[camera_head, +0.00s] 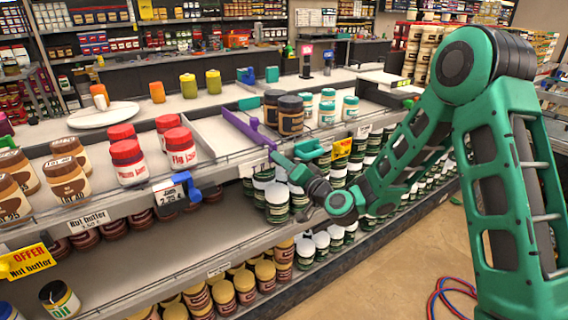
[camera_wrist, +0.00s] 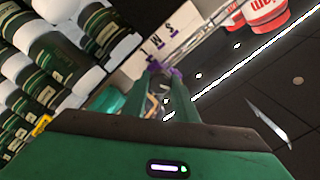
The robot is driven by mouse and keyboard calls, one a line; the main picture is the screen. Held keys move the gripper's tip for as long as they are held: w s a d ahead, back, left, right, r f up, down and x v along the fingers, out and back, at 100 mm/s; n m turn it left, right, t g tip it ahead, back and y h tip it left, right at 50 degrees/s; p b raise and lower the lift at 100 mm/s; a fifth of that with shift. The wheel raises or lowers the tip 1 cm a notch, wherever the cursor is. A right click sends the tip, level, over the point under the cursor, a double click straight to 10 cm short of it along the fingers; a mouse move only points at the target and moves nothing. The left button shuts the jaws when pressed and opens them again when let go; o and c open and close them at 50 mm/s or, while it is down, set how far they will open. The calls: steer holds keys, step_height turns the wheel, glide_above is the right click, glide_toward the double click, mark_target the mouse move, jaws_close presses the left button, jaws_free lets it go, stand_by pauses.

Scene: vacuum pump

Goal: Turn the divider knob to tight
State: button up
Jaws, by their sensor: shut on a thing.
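A purple divider (camera_head: 246,128) runs along the upper shelf, between the red-lidded jam jars and the dark jars. Its front end reaches the shelf edge, where the knob would be. My gripper (camera_head: 275,156) is at that front end, its green fingers in front of the shelf edge. In the wrist view, my gripper (camera_wrist: 166,76) has its fingertips close around a small purple part, the divider knob (camera_wrist: 155,67). The gripper is shut on this knob. The fingers hide most of the knob, and its setting cannot be read.
A blue divider knob (camera_head: 187,186) sticks out at the shelf edge to the left, beside a price tag (camera_head: 168,195). Red-lidded jam jars (camera_head: 127,162) and dark jars (camera_head: 290,117) stand either side. The floor (camera_head: 405,270) in front is mostly clear.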

steer(key=m, duration=0.4)
steer(key=shift+f+m, duration=0.1)
steer(key=shift+m, duration=0.2)
stand_by(0.3)
steer(key=o, duration=1.1)
steer(key=shift+c, duration=0.2)
steer(key=v, duration=1)
steer(key=shift+d, duration=0.3)
steer(key=shift+s+a, duration=0.1)
steer(key=shift+s, duration=0.05)
